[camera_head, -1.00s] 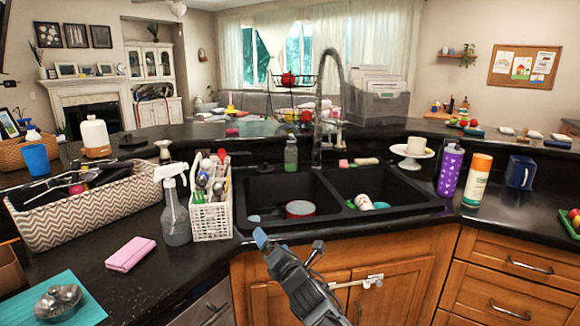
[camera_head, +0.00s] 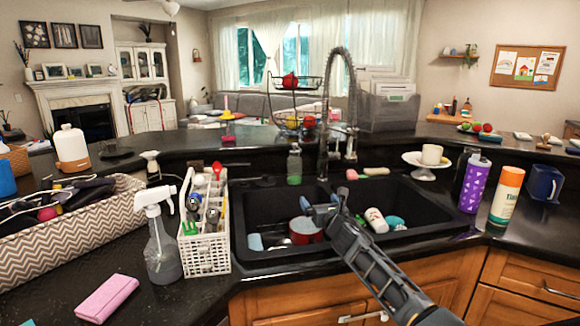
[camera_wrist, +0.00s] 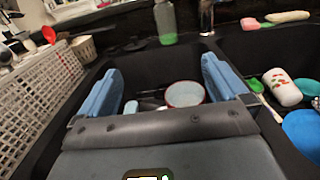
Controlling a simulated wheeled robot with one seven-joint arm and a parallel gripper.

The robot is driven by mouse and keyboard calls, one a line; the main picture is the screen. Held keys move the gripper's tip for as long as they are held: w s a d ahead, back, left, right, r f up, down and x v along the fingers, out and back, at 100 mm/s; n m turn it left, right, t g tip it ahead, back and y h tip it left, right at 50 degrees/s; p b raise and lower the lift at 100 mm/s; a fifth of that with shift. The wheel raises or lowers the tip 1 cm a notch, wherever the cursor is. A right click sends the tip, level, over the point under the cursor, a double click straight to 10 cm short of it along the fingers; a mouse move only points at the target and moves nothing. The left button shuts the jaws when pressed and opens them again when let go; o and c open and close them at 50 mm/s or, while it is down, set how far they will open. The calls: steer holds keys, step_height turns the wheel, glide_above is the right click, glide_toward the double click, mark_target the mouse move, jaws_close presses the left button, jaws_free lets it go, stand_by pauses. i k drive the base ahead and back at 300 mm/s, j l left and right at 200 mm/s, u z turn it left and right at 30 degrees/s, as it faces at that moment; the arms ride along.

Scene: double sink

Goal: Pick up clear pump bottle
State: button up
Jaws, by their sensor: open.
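The clear pump bottle (camera_head: 294,165) stands upright on the counter behind the left sink basin, with green liquid low in it. Its lower part also shows in the wrist view (camera_wrist: 166,24), at the top middle, with its top cut off by the frame. My gripper (camera_head: 320,208) is over the sink, in front of the bottle and a little to its right in the head view. In the wrist view its two blue fingers (camera_wrist: 161,66) are spread wide with nothing between them. The bottle is beyond the fingertips, apart from them.
The black double sink (camera_head: 262,205) holds a red pot (camera_head: 305,230) and a white cup (camera_head: 376,220). The tall faucet (camera_head: 324,125) stands just right of the bottle. A white caddy (camera_head: 205,225) and a spray bottle (camera_head: 161,250) are at left. A cake stand (camera_head: 424,171) is at right.

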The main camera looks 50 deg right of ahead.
mark_target(294, 164)
steer(key=i+l, duration=0.75)
steer(key=l, duration=0.2)
